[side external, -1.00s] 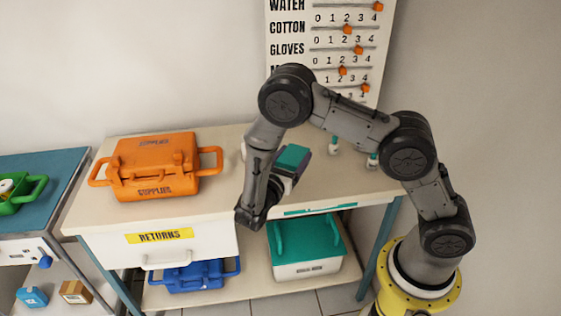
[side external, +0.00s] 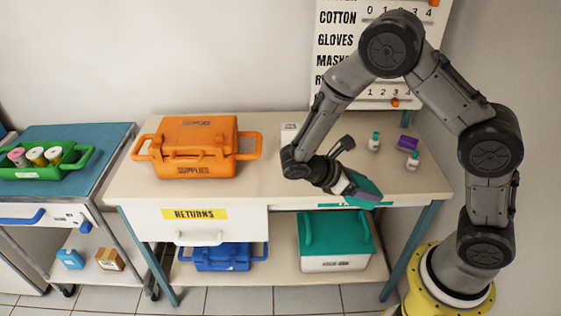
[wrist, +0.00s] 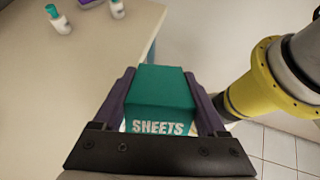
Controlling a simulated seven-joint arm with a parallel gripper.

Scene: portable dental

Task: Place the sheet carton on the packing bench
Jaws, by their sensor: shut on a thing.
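In the side external view the carton (side external: 364,188) is held tilted, near the front right edge of a cream-topped bench (side external: 285,190). My gripper (side external: 346,184) reaches it from the left. In the wrist view the bench top (wrist: 75,75) lies to the left of the carton, which seems raised beside its edge. A teal label on the bench front is partly hidden, so I cannot read it.
An orange supplies case (side external: 196,148) stands on the bench's left part. Small bottles (side external: 374,142) and a purple box (side external: 408,143) stand at the back right. A teal-lidded bin (side external: 335,242) and a blue case (side external: 222,257) sit below. A blue-topped cart (side external: 108,150) stands left.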

